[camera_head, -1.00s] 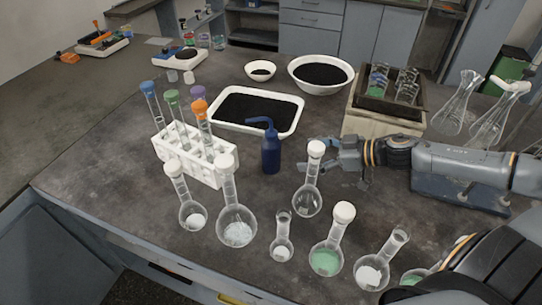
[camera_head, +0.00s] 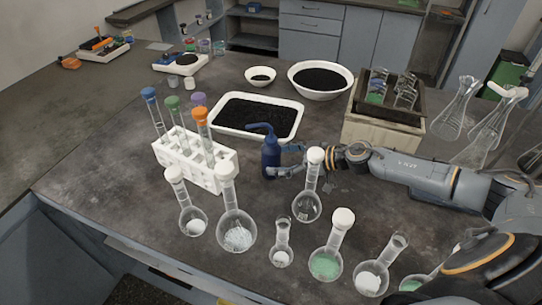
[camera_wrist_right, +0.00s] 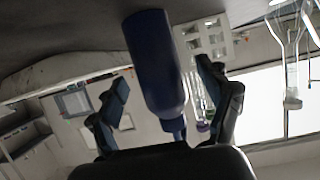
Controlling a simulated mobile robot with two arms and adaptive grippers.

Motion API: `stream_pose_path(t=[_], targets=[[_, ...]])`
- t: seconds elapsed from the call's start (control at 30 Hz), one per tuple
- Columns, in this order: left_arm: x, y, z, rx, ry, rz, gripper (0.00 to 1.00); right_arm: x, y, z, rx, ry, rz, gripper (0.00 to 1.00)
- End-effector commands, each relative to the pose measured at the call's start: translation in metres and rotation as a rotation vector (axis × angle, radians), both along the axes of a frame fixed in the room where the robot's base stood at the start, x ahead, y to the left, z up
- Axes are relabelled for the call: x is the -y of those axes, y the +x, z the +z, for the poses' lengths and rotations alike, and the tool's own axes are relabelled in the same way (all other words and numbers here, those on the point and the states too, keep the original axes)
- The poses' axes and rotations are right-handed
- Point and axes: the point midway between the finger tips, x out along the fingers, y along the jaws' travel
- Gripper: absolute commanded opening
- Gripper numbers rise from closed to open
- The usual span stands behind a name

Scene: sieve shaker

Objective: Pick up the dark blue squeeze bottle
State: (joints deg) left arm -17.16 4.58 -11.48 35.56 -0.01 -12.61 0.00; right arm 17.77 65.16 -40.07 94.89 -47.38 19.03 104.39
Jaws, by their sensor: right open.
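The dark blue squeeze bottle (camera_head: 271,158) stands upright on the dark bench, its bent spout pointing left in the head view. My right gripper (camera_head: 284,160) is open at the bottle's right side, with its fingers reaching toward the bottle's body. In the right wrist view the bottle (camera_wrist_right: 156,62) lies between the two spread fingers of my right gripper (camera_wrist_right: 168,105), with visible gaps on both sides. A stoppered flask (camera_head: 308,200) partly overlaps the gripper in the head view. My left gripper is not in view.
A white rack (camera_head: 196,160) with stoppered tubes stands left of the bottle. A white tray of dark grains (camera_head: 257,134) lies behind it. Several flasks, including a large one (camera_head: 236,232), line the front. A shaker box (camera_head: 385,127) stands at back right.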

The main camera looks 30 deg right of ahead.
Motion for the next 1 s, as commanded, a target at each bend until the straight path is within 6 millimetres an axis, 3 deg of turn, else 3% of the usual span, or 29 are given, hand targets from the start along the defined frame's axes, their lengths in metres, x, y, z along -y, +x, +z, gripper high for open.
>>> stream_pose_path(t=[0.2, 0.47, 0.73, 1.0], targets=[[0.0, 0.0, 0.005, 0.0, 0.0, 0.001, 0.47, -0.018, 0.023, -0.009, 0.001, 0.003, -0.001, 0.78], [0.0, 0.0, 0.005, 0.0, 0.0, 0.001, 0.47, -0.019, 0.025, -0.012, -0.001, 0.001, 0.0, 0.78], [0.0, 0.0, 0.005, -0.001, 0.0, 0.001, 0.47, -0.019, 0.025, -0.011, 0.0, 0.001, 0.0, 0.45], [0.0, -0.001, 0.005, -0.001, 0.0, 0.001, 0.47, -0.019, 0.025, -0.01, 0.002, 0.001, -0.001, 0.43]])
